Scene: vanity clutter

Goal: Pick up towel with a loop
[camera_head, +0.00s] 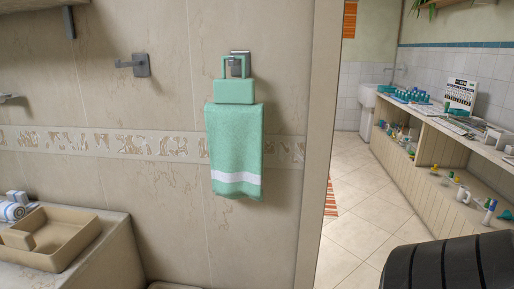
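A green towel (235,150) with a white stripe near its lower edge hangs flat against the beige tiled wall, in the middle of the camera_head view. A square green loop (224,68) rises from the block at its top. The loop hangs at a metal wall hook (238,66); its exact contact with the hook is too small to tell. Neither of my grippers shows in this view.
An empty metal hook (140,66) is on the wall to the left. A counter with a beige tray (75,243) and rolled striped towels (14,208) stands at lower left. Right of the wall's edge are open floor (360,205) and a long cluttered counter (432,124).

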